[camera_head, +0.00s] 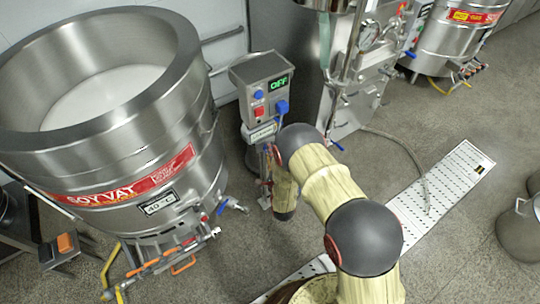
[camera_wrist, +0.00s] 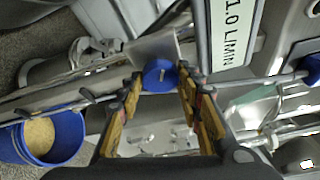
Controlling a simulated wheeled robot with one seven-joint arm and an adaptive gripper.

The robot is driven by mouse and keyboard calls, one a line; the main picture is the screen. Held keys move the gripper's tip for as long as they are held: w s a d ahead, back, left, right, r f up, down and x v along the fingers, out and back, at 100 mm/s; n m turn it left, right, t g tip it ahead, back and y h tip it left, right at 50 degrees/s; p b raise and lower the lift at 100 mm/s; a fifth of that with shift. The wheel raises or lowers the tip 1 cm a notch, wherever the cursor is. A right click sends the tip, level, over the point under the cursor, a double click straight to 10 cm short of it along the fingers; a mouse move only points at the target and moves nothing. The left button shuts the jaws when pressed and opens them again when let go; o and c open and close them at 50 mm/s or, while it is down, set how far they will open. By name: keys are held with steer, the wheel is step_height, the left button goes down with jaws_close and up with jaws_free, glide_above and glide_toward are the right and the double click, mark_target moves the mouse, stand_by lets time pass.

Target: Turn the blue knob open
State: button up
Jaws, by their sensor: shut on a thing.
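A round blue knob (camera_wrist: 160,75) shows in the wrist view, right between the two fingertips of my gripper (camera_wrist: 158,84). The fingers are shut on it from both sides. A white label reading "1.0 L/MIN" (camera_wrist: 234,34) is just above and right of the knob. In the head view my arm reaches down beside the grey control box (camera_head: 262,82), and my fingers and the held knob are mostly hidden there. The box's green display (camera_head: 279,84) reads OFF.
A large steel vat (camera_head: 110,140) with white liquid stands left of my arm. A steel machine with a gauge (camera_head: 368,36) stands to the right. A blue bucket (camera_wrist: 66,136) of tan grains is at lower left in the wrist view.

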steer(key=shift+w+d+f+m+g+y+b, duration=0.15)
steer(key=shift+m+g+y, duration=1.4)
steer(key=shift+m, duration=3.15)
steer(key=shift+w+d+r+m+g+y+b, duration=0.15)
steer(key=shift+m+g+y, duration=0.45)
steer(key=shift+m+y, duration=3.05)
steer(key=shift+w+d+f+m+g+y+b, duration=0.2)
steer(key=shift+m+g+y, duration=0.85)
steer(key=shift+m, duration=4.7)
steer(key=shift+s, duration=0.15)
steer(key=o, duration=1.2)
steer(key=shift+r, duration=0.1)
steer(key=shift+c, duration=0.2)
steer(key=shift+d, duration=0.15)
